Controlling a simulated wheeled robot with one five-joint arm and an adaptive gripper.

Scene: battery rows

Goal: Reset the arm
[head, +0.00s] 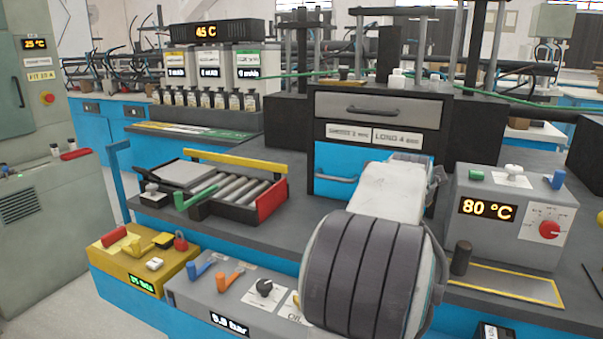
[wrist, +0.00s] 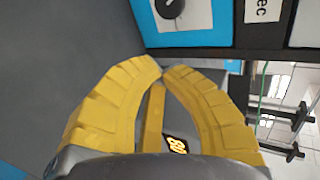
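My arm rises in the front of the head view, with its dark ribbed joint and white link over the workbench. The link points away from the head camera, and my gripper is hidden beyond it there. In the wrist view my gripper (wrist: 161,69) shows two curved yellow fingers whose tips come together. No object is seen held at the tips. A narrow yellow strip (wrist: 153,118) and a small lit display (wrist: 177,145) show between the fingers; I cannot tell how far behind them these lie.
The dark workbench (head: 330,215) carries a drawer cabinet (head: 375,110) just beyond my arm. A grey 80 °C box (head: 510,220) stands close on the right. A roller tray (head: 270,200) lies on the left. Yellow (head: 140,255) and grey (head: 215,290) switch boxes stand in front.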

